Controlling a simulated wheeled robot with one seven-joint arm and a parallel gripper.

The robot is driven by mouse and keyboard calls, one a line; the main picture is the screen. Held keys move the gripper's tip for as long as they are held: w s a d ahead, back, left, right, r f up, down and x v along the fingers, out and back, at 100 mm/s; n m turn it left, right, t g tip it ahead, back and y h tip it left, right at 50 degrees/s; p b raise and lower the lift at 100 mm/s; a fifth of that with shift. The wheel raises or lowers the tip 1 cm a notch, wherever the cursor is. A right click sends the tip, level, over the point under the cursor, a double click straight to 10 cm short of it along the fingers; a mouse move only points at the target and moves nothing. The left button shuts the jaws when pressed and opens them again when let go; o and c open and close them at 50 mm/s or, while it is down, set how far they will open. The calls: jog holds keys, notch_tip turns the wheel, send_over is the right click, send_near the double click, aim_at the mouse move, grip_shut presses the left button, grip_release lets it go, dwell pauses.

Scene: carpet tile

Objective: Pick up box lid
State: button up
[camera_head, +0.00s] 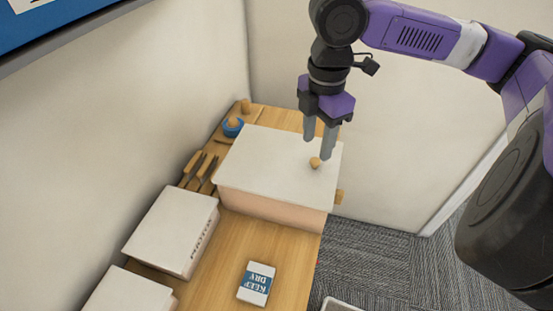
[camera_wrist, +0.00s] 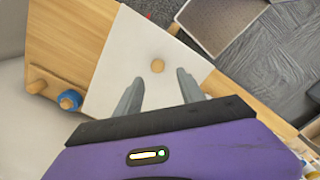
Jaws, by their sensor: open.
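The white box lid (camera_head: 275,160) lies flat on a pale box (camera_head: 270,207) at the far end of the wooden table. A small round wooden knob (camera_head: 315,162) stands on the lid, toward its right side. My gripper (camera_head: 320,148) points down over the lid beside the knob, with its two grey fingers apart and nothing between them. In the wrist view, the knob (camera_wrist: 157,66) shows on the white lid (camera_wrist: 125,75), ahead of the open fingertips (camera_wrist: 160,78). I cannot tell the exact height of the fingertips over the lid.
A white box marked PHOTOS (camera_head: 172,230) and another white box (camera_head: 128,292) stand along the left wall. A small KEEP DRY packet (camera_head: 256,283) lies on the table (camera_head: 215,275). Walls close in at left and back.

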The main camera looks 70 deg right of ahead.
aim_at(315, 160)
jog(key=shift+d+f+p, duration=0.15)
jog(key=shift+f+p, duration=0.1)
jog(key=shift+f, duration=1.3)
jog(key=shift+d+f+p, duration=0.1)
jog(key=shift+f+p, duration=0.1)
jog(key=shift+f, duration=1.3)
grip_shut()
